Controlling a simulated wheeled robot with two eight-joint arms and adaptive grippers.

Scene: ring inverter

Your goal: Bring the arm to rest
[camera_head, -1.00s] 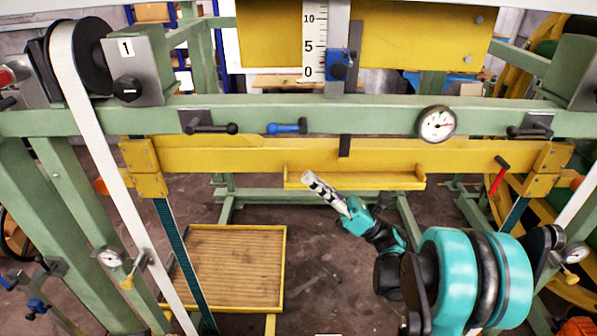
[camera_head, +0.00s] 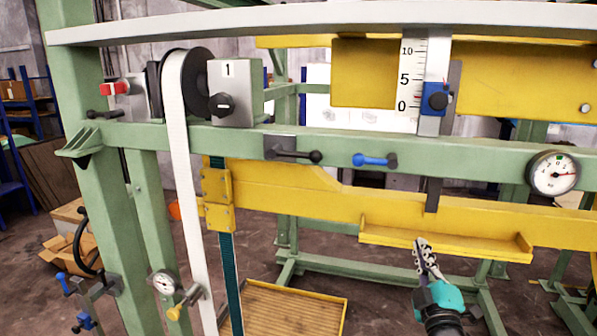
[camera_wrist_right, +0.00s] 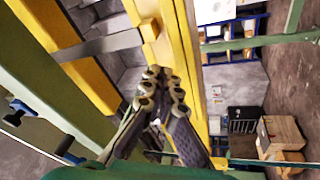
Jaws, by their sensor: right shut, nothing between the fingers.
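My right gripper (camera_head: 423,245) is in the lower right of the head view, its grey fingers pointing up from a teal wrist. It is shut and empty. Its tips overlap the yellow ledge (camera_head: 470,248) in the picture; I cannot tell how far apart they are. In the right wrist view, the two ribbed fingers (camera_wrist_right: 164,85) lie close together at the middle, with a yellow beam (camera_wrist_right: 162,40) behind them. My left gripper is in neither view.
A green crossbeam (camera_head: 460,155) with a blue handle (camera_head: 374,160) and a gauge (camera_head: 553,173) runs above the gripper. A white belt (camera_head: 183,190) hangs at the left over a black roller. A yellow-rimmed tray (camera_head: 318,293) lies below. Cardboard boxes (camera_head: 68,235) stand far left.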

